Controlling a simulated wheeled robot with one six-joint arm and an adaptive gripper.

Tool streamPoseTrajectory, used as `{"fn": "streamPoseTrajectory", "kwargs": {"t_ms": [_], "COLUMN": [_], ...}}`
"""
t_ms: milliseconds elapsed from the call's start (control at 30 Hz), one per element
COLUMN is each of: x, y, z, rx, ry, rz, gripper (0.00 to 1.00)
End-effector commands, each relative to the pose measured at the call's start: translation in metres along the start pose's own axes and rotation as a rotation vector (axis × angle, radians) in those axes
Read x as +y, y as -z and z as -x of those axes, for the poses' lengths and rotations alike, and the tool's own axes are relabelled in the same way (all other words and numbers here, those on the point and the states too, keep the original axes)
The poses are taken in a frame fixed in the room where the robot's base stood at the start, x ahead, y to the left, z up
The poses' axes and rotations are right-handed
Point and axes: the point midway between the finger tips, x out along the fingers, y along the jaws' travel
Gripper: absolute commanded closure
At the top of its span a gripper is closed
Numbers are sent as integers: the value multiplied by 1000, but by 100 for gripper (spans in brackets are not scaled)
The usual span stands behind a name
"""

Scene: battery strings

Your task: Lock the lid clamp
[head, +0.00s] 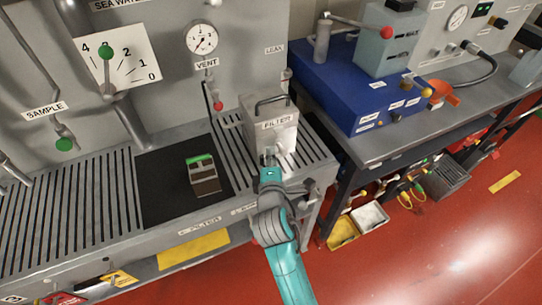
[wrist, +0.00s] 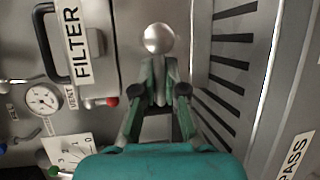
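The grey filter housing (head: 272,125) stands at the back of the bench, with its lid handle on top. In the wrist view the housing (wrist: 85,75) is on the left, turned sideways. A clamp lever with a round metal knob (wrist: 158,38) lies straight ahead of my gripper (wrist: 160,68). My fingers are drawn close together on the lever's shaft, just behind the knob, and appear shut on it. In the head view my gripper (head: 269,158) is at the housing's front face; the arm hides most of the lever. How the clamp sits on the lid is not clear.
A black mat (head: 160,205) with a small green-topped block (head: 203,176) lies left of the housing. A vent gauge (head: 201,39) and red-knobbed valve (head: 217,105) are behind. Slotted grating (head: 60,225) covers the bench. A blue unit (head: 345,90) stands on the right bench.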

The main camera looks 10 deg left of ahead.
Motion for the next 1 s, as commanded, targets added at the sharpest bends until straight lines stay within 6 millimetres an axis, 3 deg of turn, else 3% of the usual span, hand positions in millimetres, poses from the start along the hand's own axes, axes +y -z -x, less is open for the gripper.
{"fn": "streamPoseTrajectory", "kwargs": {"t_ms": [467,1000], "x": [3,20], "y": [-1,-8], "z": [0,1], "rx": [14,101], "ry": [27,196], "rz": [-67,-479], "gripper": [100,100]}}
